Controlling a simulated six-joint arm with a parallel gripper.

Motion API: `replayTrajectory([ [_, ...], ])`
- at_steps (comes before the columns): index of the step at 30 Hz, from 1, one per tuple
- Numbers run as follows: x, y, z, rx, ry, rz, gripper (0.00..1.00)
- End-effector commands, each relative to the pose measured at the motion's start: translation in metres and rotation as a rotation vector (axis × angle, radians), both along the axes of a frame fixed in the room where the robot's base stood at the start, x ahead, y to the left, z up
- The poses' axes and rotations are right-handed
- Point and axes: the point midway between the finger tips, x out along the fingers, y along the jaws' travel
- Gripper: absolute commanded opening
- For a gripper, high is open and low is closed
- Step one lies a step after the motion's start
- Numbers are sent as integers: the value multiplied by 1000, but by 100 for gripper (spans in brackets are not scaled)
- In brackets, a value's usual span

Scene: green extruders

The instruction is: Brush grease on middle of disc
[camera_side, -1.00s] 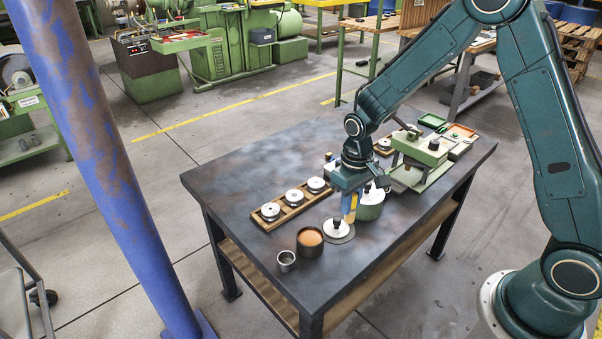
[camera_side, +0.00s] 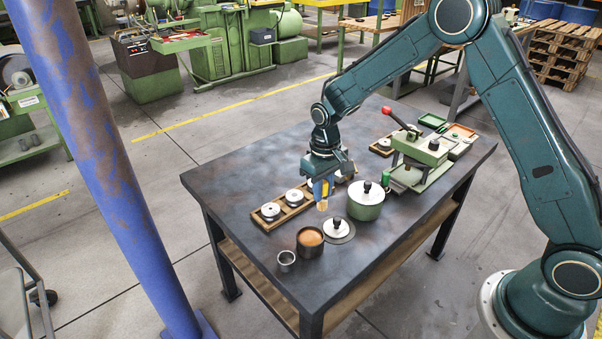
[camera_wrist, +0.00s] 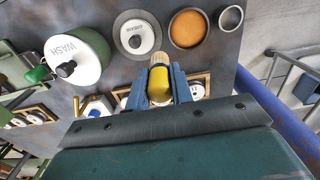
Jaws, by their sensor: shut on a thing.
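My gripper (camera_side: 322,180) is shut on a brush (camera_wrist: 160,82), its yellow handle between the blue fingers (camera_wrist: 159,88) in the wrist view. The brush's pale bristles point down in the side view, above the table. They are between the wooden disc tray (camera_side: 283,219) on the left and the green WASH pot (camera_side: 366,212) on the right. Pale discs (camera_side: 270,210) sit in the tray; my gripper partly hides its far end. An open brown pot of orange grease (camera_side: 310,238) stands nearer the front. A white lid marked GREASE (camera_wrist: 137,36) lies beside that pot.
A small metal cup (camera_side: 286,259) stands near the table's front left edge. A green press-like fixture with a red-knobbed lever (camera_side: 420,150) and small trays (camera_side: 459,131) are at the back right. The table's left rear is clear.

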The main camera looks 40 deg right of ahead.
Motion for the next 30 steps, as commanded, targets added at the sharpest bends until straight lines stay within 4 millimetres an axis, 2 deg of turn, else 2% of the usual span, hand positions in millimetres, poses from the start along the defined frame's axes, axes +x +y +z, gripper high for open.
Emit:
replayTrajectory([
  [6, 39, 15, 2, 0, -1, 1, 0],
  [15, 84, 37, 5, 0, -1, 1, 0],
  [24, 120, 60, 10, 0, -1, 1, 0],
  [30, 136, 73, 12, 0, 0, 1, 0],
])
